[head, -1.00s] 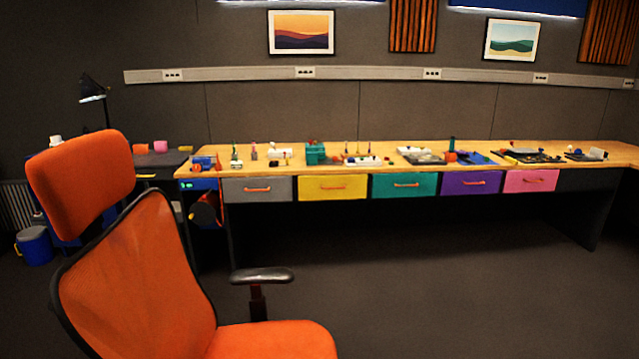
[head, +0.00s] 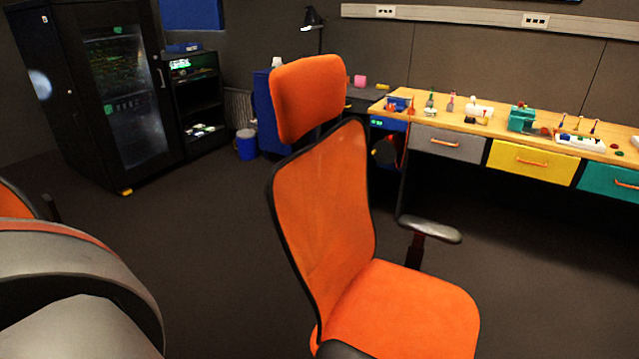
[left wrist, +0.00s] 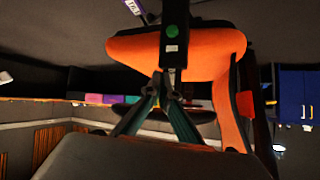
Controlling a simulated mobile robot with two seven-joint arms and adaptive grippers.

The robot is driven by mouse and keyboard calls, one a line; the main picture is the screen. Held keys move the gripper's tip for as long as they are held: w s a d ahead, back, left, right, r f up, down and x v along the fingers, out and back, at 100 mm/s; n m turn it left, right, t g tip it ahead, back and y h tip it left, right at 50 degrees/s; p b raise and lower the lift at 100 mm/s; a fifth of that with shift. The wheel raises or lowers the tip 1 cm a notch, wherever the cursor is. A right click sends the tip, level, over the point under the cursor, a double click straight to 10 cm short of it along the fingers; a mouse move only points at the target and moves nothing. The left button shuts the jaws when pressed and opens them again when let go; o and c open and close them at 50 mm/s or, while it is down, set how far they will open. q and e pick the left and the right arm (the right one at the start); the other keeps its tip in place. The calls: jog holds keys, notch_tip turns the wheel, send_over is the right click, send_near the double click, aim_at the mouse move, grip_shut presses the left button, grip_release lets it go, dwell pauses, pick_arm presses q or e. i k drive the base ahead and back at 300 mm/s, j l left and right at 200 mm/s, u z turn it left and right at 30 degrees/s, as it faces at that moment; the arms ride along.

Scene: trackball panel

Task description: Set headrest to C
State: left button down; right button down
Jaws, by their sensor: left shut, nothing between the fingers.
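The orange headrest (head: 307,97) stands on a dark stem above the orange mesh backrest (head: 325,210) of an office chair in the head view. It is apart from the backrest's top edge. The chair's orange seat (head: 405,315) faces right. No setting letters are legible on the headrest or stem. In the left wrist view my left gripper (left wrist: 160,82) has its fingertips together and empty. Beyond them are an orange chair cushion (left wrist: 215,45) and a dark upright part with a green dot (left wrist: 175,30). I cannot tell their contact. My right gripper is in neither view.
The chair's black armrest (head: 430,229) sticks out on the right. A long wooden bench with coloured drawers (head: 530,161) runs behind it. A dark glass-door cabinet (head: 122,95) and a blue bin (head: 247,145) stand at the back left. Open dark floor (head: 210,240) lies left of the chair.

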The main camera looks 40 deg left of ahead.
aim_at(306, 93)
jog(key=u, duration=1.25)
jog(key=i+j+z, duration=0.15)
jog(key=z, duration=0.2)
jog(key=i+j+z, duration=0.2)
jog(key=z, duration=0.15)
